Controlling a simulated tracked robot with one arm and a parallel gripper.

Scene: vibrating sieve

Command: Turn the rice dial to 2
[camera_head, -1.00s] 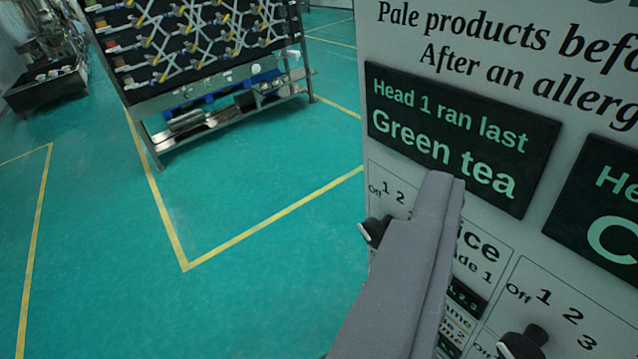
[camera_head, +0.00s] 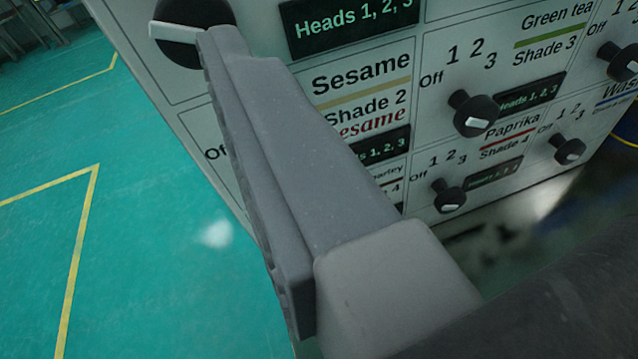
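A black round dial (camera_head: 183,45) with a white pointer bar sits at the top left of the grey control panel. Its bar lies nearly level in the picture. Its name label is out of frame; its place above the Sesame field fits the rice dial. The tip of my grey gripper (camera_head: 215,38) overlaps the dial's right edge; I cannot tell whether it touches.
Several more dials stand on the panel: one beside Green tea (camera_head: 475,113), one beside Paprika (camera_head: 449,196), others at the right (camera_head: 569,149). Dark display plates (camera_head: 345,28) sit between them. Open green floor (camera_head: 60,130) with yellow lines lies at left.

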